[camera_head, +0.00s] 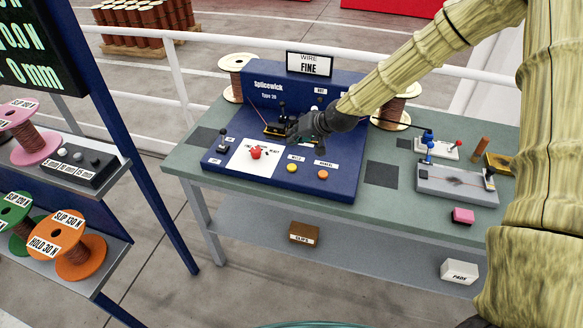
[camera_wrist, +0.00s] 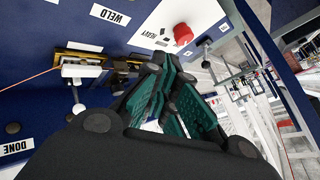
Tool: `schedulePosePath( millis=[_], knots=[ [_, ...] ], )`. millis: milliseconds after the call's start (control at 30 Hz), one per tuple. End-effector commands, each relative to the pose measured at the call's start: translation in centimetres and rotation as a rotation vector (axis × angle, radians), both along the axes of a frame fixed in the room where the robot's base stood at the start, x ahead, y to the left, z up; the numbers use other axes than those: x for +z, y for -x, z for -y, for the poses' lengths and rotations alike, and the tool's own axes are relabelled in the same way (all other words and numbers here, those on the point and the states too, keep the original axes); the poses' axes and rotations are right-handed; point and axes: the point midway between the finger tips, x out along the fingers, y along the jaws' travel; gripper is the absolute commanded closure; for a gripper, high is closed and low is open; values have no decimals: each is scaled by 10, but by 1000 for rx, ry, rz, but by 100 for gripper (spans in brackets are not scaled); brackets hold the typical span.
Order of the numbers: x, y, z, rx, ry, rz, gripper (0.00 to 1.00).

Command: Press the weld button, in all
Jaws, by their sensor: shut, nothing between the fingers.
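The blue Splicewick machine (camera_head: 225,163) stands on the bench. On its front right are a yellow button (camera_head: 292,168) and an orange button (camera_head: 322,174), each below a small white label. In the wrist view a label (camera_wrist: 110,15) reads WELD; no button shows beside it there. A red knob (camera_head: 255,152) sits on the white panel and also shows in the wrist view (camera_wrist: 183,35). My gripper (camera_head: 295,134) is shut and empty over the machine, behind the yellow button and beside the brass wire clamp (camera_head: 273,129). Its dark fingers with teal pads fill the wrist view's middle.
Wire spools (camera_head: 232,77) stand at both sides of the machine. A sign (camera_head: 309,64) reads WIRE FINE. On the bench's right are a grey fixture (camera_head: 455,184) and a pink block (camera_head: 463,216). A DONE label (camera_wrist: 15,147) lies at the wrist view's lower left.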

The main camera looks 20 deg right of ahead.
Motion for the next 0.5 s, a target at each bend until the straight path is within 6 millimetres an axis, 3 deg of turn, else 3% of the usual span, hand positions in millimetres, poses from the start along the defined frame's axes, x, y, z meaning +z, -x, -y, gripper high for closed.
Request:
schedulePosePath(
  millis=[500],
  knots=[
    [-57,0,0,1,0,-1,100]
  ],
)
